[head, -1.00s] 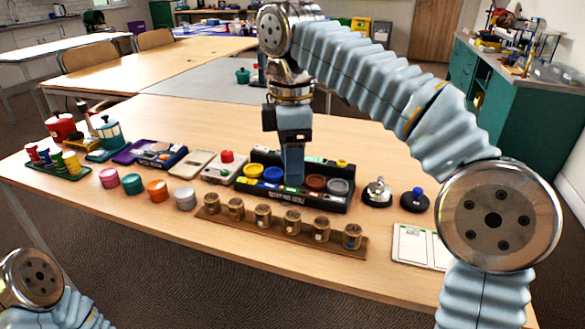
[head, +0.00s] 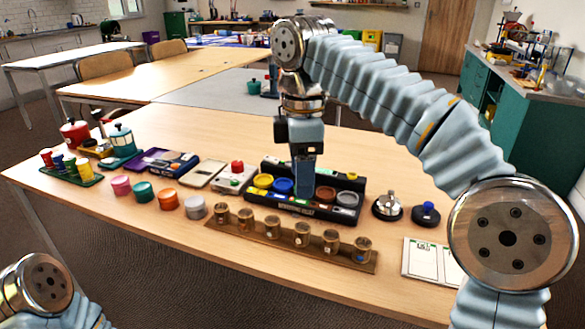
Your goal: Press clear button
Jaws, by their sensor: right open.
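A black console (head: 350,215) with a row of large round buttons stands mid-table. A yellow button (head: 263,181), a blue button (head: 282,186), a brown-red button (head: 325,194) and a grey button (head: 346,199) show on it. Small coloured parts line its front and back strips, and their labels are too small to read, so I cannot tell which is the clear button. My right gripper (head: 305,190) points down at the console between the blue and brown-red buttons, hiding that part. I cannot tell if its tips touch. It is open. My left gripper is out of view.
A wooden rack of several small cups (head: 301,235) stands in front of the console. A silver bell-like object (head: 387,205) and a blue-knobbed black puck (head: 426,213) stand to its right. A box with a red button (head: 237,168) is to its left.

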